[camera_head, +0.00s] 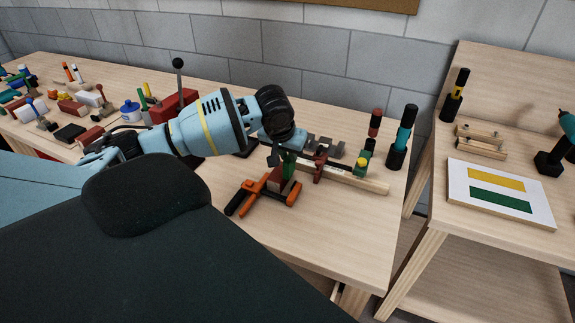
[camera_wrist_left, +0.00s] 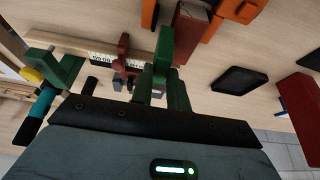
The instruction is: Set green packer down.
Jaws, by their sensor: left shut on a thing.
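My left gripper (camera_head: 287,148) is over the middle bench, pointing down, shut on the green packer (camera_head: 289,163). In the left wrist view the green packer (camera_wrist_left: 162,55) stands out beyond the fingers of the gripper (camera_wrist_left: 162,85). The bench lies beneath it; I cannot tell whether the packer touches anything below. A red-brown block (camera_head: 275,180) and an orange clamp (camera_head: 264,197) are close under and beside it. My right gripper is not in view.
A pale batten (camera_head: 357,179) with a red-brown clamp (camera_head: 320,168) lies just right. Dark-capped bottles (camera_head: 402,138) stand behind. A white board (camera_head: 500,192) with yellow and green patches lies on the right bench. The middle bench's front right (camera_head: 345,235) is clear.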

